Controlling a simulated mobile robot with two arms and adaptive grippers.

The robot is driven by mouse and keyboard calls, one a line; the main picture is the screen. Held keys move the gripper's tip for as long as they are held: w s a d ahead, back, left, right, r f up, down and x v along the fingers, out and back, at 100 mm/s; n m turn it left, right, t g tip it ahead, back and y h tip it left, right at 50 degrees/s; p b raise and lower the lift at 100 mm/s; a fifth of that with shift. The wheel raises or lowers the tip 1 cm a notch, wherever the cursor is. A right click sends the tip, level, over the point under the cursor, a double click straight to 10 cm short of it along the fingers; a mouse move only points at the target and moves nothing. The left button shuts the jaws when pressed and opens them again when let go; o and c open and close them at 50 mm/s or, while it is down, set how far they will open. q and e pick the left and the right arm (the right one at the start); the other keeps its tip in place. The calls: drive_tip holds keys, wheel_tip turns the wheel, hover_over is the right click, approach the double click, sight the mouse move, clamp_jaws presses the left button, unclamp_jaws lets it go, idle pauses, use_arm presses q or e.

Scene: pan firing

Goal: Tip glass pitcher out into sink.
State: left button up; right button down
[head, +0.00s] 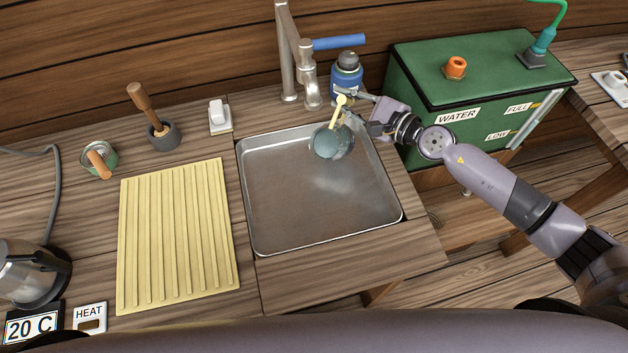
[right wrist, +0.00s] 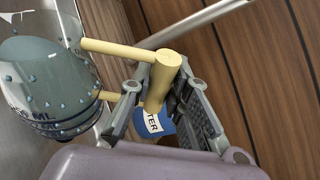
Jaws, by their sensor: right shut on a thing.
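The glass pitcher (head: 333,143) is bluish and see-through, with a pale yellow handle (right wrist: 162,78). It is over the back right part of the metal sink (head: 290,220) and looks tilted. My right gripper (head: 345,100) is shut on the pitcher's handle, with its fingers on both sides of it in the right wrist view (right wrist: 155,92). The pitcher's glass (right wrist: 45,85) there shows dark bands, lettering and small blue drops. A pale, shiny patch lies on the sink floor below the pitcher. I cannot tell how much liquid is inside. My left gripper is not in view.
The tap (head: 290,60) with a blue lever stands behind the sink. A blue bottle (head: 346,80) stands close behind my right gripper. A green water tank (head: 480,80) is at right. A yellow ribbed mat (head: 178,235) lies left of the sink.

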sight(341, 106)
drive_tip(key=shift+s+a, duration=0.1)
idle(0.4)
drive_tip(key=shift+s+a+f+n, duration=0.1)
drive_tip(key=shift+s+a+n, duration=0.25)
drive_tip(key=shift+n, duration=0.35)
drive_tip(key=shift+s, duration=0.1)
idle(1.3)
drive_tip(key=shift+s+a+r+n+t+p, duration=0.4)
drive_tip(key=shift+s+r+n+p, duration=0.15)
drive_tip(key=shift+p, duration=0.35)
drive_tip(key=shift+r, duration=0.15)
idle(1.2)
drive_tip(key=shift+s+a+r+n+p, duration=0.3)
drive_tip(key=shift+s+r+n+p, duration=0.2)
drive_tip(key=shift+p, duration=0.25)
drive_tip(key=shift+s, duration=0.1)
drive_tip(key=shift+s+a+n+p, duration=0.1)
drive_tip(key=shift+a+n+p, duration=0.05)
drive_tip(key=shift+n+p, duration=0.15)
idle(1.2)
